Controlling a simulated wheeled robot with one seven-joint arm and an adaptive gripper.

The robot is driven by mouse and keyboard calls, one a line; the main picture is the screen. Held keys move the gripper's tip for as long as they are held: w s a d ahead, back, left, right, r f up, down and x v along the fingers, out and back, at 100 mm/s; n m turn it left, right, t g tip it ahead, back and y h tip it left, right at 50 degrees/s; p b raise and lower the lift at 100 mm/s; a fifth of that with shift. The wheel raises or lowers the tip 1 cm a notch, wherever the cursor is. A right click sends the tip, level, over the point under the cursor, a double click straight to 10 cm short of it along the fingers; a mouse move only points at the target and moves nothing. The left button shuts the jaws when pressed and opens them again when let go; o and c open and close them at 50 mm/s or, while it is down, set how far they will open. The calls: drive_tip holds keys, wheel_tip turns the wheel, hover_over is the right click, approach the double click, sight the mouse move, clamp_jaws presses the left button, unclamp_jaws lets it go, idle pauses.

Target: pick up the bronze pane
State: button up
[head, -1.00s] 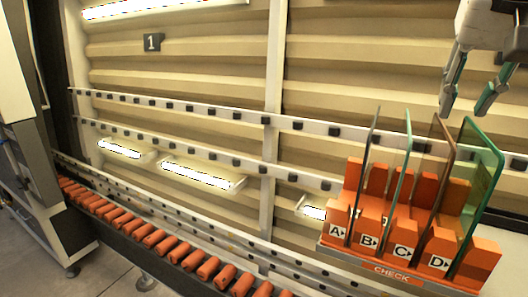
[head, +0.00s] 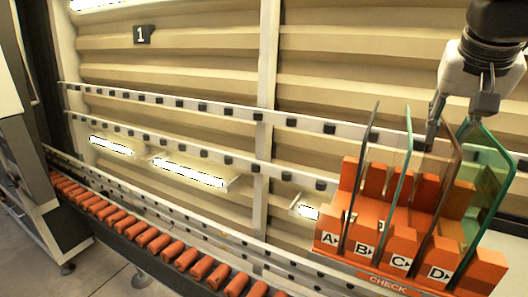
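The bronze pane (head: 447,183) stands upright in the rack at the slot marked C, between a clear, green-edged pane (head: 398,190) at B and a green pane (head: 490,175) at D. My gripper (head: 451,128) points down at the bronze pane's top edge, with its fingers apart. The left finger is near the pane's top left. The right finger is by the green pane's top corner and partly hidden there. I cannot tell whether either finger touches glass.
The orange rack (head: 395,258) also holds a dark-edged pane (head: 360,175) at A. Its slots are close together. A roller conveyor (head: 170,250) runs left along the ribbed wall below two rails (head: 200,107). The space above the conveyor is clear.

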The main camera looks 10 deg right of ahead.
sight(439, 146)
drive_tip(key=x, duration=0.5)
drive_tip(key=shift+p, duration=0.3)
drive_tip(key=shift+f, duration=0.25)
idle(0.4)
clamp_jaws()
drive_tip(key=shift+r, duration=0.1)
